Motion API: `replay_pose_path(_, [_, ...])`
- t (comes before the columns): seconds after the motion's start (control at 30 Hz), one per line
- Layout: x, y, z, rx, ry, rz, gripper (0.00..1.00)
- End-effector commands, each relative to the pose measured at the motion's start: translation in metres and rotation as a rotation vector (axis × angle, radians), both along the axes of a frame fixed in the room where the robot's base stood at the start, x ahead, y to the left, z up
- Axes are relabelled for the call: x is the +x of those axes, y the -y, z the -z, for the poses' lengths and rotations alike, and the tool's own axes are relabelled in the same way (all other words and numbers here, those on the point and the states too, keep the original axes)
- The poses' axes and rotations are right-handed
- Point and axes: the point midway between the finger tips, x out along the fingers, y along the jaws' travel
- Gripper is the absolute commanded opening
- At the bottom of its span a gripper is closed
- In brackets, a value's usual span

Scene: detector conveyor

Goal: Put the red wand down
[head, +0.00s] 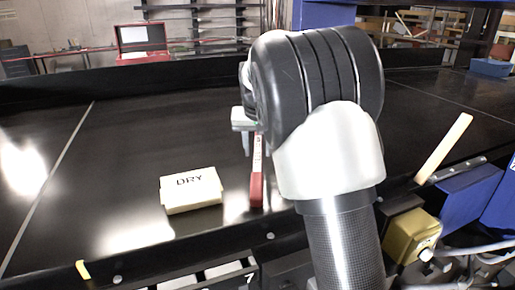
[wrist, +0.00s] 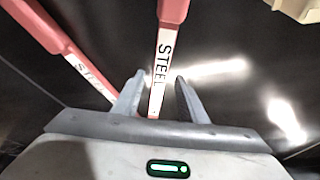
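The red wand (head: 257,188), with a white label, shows in the head view left of my wrist, its red end toward the near belt edge. In the wrist view the wand (wrist: 162,55), lettered STEEL, runs between my two fingers, with narrow gaps on both sides. My gripper (wrist: 160,78) is open around it; in the head view my arm hides much of it. A second red, STEEL-lettered shape (wrist: 50,40) lies left in the wrist view; I cannot tell whether it is a reflection. I cannot tell whether the wand touches the belt.
A cream block lettered DRY (head: 191,190) sits on the glossy black conveyor belt (head: 120,140), left of the wand. The belt's far left is clear.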

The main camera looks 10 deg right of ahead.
Motion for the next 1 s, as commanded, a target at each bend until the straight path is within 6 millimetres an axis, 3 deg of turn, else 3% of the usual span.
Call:
replay_pose_path(0.23, [-0.004,-0.001,-0.021,0.001,0.004,-0.001,0.39])
replay_pose_path(0.5, [-0.026,-0.006,-0.077,0.000,0.005,-0.002,0.39])
replay_pose_path(0.7, [-0.039,-0.008,-0.107,0.000,0.003,0.000,0.39])
replay_pose_path(1.0, [-0.047,-0.008,-0.121,0.002,0.000,-0.001,0.39])
